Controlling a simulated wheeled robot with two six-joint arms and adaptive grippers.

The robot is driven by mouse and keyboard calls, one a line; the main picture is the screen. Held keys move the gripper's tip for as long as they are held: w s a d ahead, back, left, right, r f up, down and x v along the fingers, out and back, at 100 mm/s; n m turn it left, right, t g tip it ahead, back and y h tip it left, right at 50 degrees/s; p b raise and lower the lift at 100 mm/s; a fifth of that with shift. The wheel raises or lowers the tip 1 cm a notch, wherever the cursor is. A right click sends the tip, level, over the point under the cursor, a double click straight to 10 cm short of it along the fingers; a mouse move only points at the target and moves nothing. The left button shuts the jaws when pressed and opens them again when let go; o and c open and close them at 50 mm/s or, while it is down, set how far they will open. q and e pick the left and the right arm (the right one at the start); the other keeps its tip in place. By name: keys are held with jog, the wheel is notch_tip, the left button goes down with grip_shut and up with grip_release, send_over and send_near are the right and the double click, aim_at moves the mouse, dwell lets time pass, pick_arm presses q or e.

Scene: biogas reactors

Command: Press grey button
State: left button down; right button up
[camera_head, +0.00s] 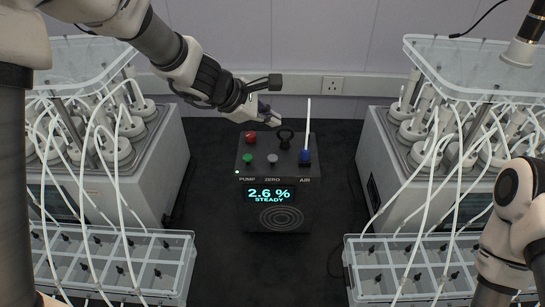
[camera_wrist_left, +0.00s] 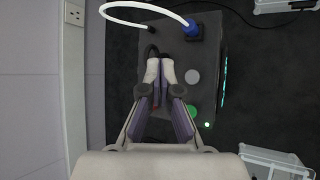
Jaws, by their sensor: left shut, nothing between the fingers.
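The grey button (camera_head: 272,158) sits on the sloped top of a dark control box (camera_head: 262,172), above the label ZERO. It also shows in the left wrist view (camera_wrist_left: 192,76), just right of the fingers. My left gripper (camera_head: 274,119) is shut and empty, over the far part of the box, beyond the grey button and apart from it. In the left wrist view its fingertips (camera_wrist_left: 160,66) point up the picture. My right gripper is out of view; only part of its arm shows at the right.
Green (camera_head: 247,157) and red (camera_head: 251,137) buttons, a black ring-shaped part (camera_head: 286,137) and a blue connector (camera_head: 305,156) with an upright white tube share the box top. Its display (camera_head: 269,195) reads 2.6 % STEADY. Tube-laden reactor units flank it, with clear trays (camera_head: 120,262) in front.

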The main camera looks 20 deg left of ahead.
aim_at(271, 158)
pick_arm(q)
jog(key=f+b, duration=0.1)
jog(key=f, duration=0.2)
jog(key=shift+w+a+f+b, duration=0.1)
jog(key=shift+w+b, duration=0.25)
jog(key=f+b, duration=0.4)
jog(key=shift+s+f, duration=0.2)
jog(key=shift+s, duration=0.2)
jog(key=shift+w+f+b, duration=0.25)
jog(key=shift+f+b, duration=0.25)
jog(key=shift+b, duration=0.1)
jog(key=shift+r, duration=0.1)
jog(key=shift+s+r, duration=0.1)
jog(key=shift+s, duration=0.1)
jog(key=shift+w, duration=0.1)
jog(key=shift+f, duration=0.2)
jog(key=shift+f+b, duration=0.3)
jog(key=shift+b, duration=0.2)
